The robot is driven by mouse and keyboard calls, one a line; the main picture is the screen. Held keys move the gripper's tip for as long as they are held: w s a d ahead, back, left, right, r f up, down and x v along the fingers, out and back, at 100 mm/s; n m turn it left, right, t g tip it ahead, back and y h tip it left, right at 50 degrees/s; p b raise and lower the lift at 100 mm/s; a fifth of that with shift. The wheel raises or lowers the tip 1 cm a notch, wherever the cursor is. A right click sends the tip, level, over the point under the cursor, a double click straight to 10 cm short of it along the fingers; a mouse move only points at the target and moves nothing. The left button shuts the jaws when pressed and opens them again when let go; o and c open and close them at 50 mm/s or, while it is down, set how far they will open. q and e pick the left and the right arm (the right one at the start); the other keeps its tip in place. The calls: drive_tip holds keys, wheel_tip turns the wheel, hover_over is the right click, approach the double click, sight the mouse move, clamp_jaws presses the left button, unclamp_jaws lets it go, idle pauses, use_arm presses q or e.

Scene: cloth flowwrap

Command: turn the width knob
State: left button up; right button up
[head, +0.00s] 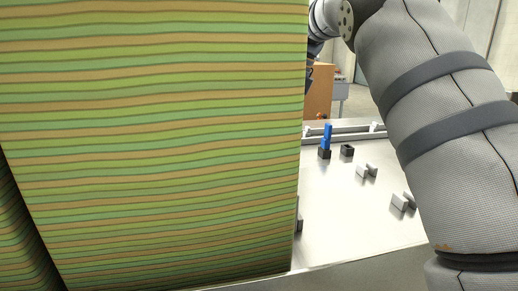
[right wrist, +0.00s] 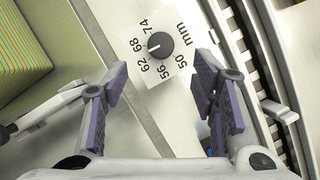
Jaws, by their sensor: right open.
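The width knob (right wrist: 160,45) is a dark round knob on a white dial plate (right wrist: 190,30) marked 50, 56, 62, 68, 74 and mm, in the right wrist view. Its white pointer mark faces left, roughly toward 68 or between 68 and 62; I cannot tell exactly. My right gripper (right wrist: 162,90) is open and empty, with purple-grey pads left and right below the knob in the picture. The knob lies beyond the fingertips, in line with the gap, and appears untouched. The knob cannot be made out in the head view. My left gripper is not in view.
A large green and tan striped block (head: 150,140) fills the left of the head view and hides much behind it. A pale metal table (head: 340,215) carries small grey blocks (head: 366,171) and a blue-topped piece (head: 326,140). A dark ribbed strip (right wrist: 258,70) runs right of the dial.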

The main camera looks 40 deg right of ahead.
drive_tip(key=x, duration=0.8)
drive_tip(key=shift+w+f, duration=0.15)
drive_tip(key=shift+f, duration=0.05)
drive_tip(key=c, duration=1.2)
drive_tip(key=shift+o, duration=0.2)
drive_tip(key=shift+w+f+n, duration=0.1)
drive_tip(key=shift+n, duration=0.5)
drive_tip(key=shift+y, duration=0.3)
